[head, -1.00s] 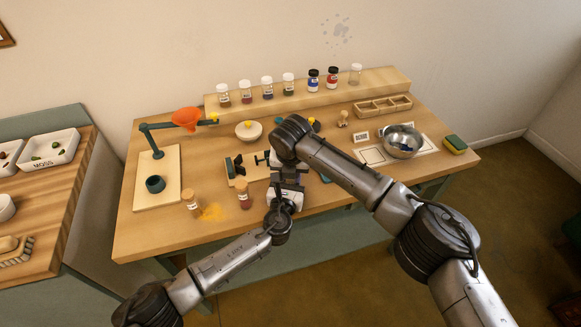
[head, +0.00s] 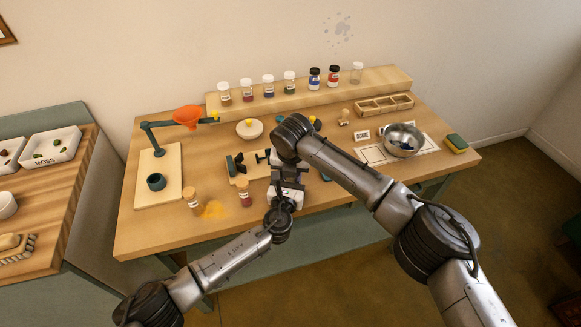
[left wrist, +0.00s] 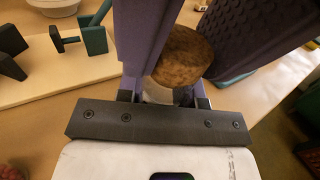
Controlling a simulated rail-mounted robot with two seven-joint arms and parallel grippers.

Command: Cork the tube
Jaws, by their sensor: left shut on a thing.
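My left gripper (left wrist: 188,25) is shut on a round brown cork (left wrist: 183,55), with its purple fingers on either side. A pale, glassy piece shows at the near side of the cork, and I cannot tell whether it is a tube. In the head view my left gripper (head: 286,190) is over the table's front part, right of the red jar, and the cork cannot be made out there. I cannot make out the tube clearly in either view.
A dark green clamp (head: 236,163) on a board stands left of my left gripper. A funnel stand (head: 150,140) is at left, a metal bowl (head: 404,138) at right.

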